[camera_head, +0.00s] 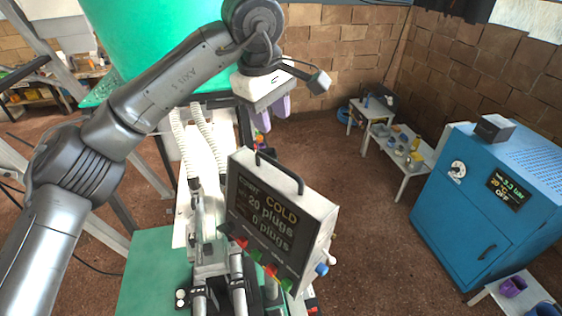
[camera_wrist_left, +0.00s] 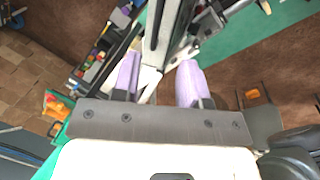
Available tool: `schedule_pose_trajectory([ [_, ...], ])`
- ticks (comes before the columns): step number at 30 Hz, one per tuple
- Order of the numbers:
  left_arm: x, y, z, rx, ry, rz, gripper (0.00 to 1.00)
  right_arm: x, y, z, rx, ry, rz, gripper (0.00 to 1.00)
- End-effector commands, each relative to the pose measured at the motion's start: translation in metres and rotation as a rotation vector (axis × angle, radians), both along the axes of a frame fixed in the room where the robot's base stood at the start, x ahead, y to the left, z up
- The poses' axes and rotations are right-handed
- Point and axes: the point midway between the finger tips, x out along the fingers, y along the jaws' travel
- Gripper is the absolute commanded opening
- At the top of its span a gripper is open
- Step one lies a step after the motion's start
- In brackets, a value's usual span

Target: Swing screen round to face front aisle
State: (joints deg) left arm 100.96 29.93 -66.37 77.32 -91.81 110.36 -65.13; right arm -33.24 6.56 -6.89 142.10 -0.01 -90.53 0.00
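The screen (camera_head: 272,222) is a grey box on the machine in the middle of the head view. Its dark face shows "COLD", "20 plugs" and "0 plugs" and is turned toward my head camera, at a slant. A black handle (camera_head: 281,172) arches over its top edge. My left gripper (camera_head: 273,114) is above and beyond the screen, its purple fingers pointing down, apart from the handle. In the left wrist view the fingers (camera_wrist_left: 159,62) are spread with nothing gripped; a pale machine part shows below between them. My right gripper is not in view.
Coloured knobs (camera_head: 257,255) line the screen's lower edge. White ribbed hoses (camera_head: 205,140) stand behind it. A large green tank (camera_head: 150,40) is at the back left. A blue cabinet (camera_head: 470,215) and low benches (camera_head: 400,150) stand right, with open brown floor between.

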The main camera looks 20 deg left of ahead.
Motion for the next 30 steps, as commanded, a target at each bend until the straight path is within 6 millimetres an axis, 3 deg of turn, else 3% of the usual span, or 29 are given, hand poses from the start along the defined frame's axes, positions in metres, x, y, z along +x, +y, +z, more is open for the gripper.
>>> schedule_pose_trajectory([
  [19,0.019,-0.008,-0.102,-0.001,0.003,-0.005,0.40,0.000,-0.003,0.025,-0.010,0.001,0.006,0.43],
  [30,0.024,-0.011,-0.130,-0.002,-0.001,-0.005,0.40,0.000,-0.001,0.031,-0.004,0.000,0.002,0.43],
])
